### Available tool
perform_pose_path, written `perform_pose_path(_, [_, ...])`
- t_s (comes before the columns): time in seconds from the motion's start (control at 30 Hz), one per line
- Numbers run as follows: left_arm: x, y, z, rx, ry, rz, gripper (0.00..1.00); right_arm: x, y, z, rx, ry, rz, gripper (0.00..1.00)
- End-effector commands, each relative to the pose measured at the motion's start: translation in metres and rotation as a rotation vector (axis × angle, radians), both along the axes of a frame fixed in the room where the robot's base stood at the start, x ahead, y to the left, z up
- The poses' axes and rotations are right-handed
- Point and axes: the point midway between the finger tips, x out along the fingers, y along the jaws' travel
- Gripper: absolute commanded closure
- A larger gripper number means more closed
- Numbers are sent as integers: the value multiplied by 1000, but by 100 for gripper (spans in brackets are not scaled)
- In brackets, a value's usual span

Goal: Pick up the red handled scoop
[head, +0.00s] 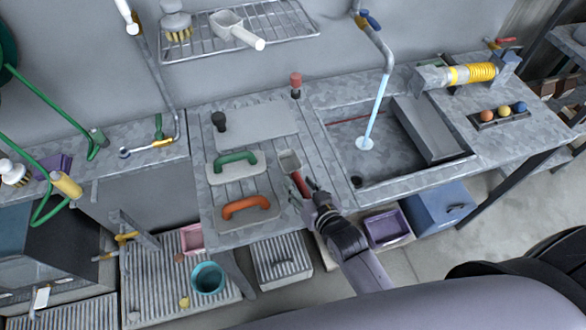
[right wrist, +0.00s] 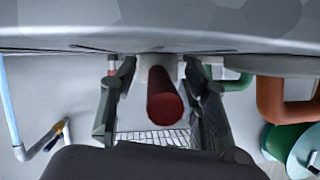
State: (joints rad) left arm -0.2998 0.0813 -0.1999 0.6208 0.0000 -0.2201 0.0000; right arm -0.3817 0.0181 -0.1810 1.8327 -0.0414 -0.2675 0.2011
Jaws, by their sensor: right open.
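The scoop has a pale grey head (head: 289,161) and a red handle (head: 299,183). It lies on the slatted metal counter, between the two handled floats and the sink, with its handle toward me. My right gripper (head: 306,193) is at the handle. In the right wrist view the red handle (right wrist: 165,98) shows end-on between the two dark fingers of my right gripper (right wrist: 158,85). The fingers are open, with a gap on each side of the handle. The scoop's head is mostly hidden behind the handle there. My left gripper is not in view.
A green-handled float (head: 236,160) and an orange-handled float (head: 246,206) lie left of the scoop. A sink (head: 380,165) with running water is to the right. A white scoop (head: 236,30) rests on the wire rack above. Bins stand below the counter.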

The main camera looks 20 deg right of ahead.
Motion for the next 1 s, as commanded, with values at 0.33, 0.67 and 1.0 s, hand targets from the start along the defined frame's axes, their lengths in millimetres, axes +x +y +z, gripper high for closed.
perform_pose_path(0.33, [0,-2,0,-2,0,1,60,1,0,-1,0,0,0,65])
perform_pose_path(0.67, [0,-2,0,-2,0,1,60,1,0,-1,0,1,0,87])
perform_pose_path(1.0, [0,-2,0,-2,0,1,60,1,0,-1,-1,0,0,100])
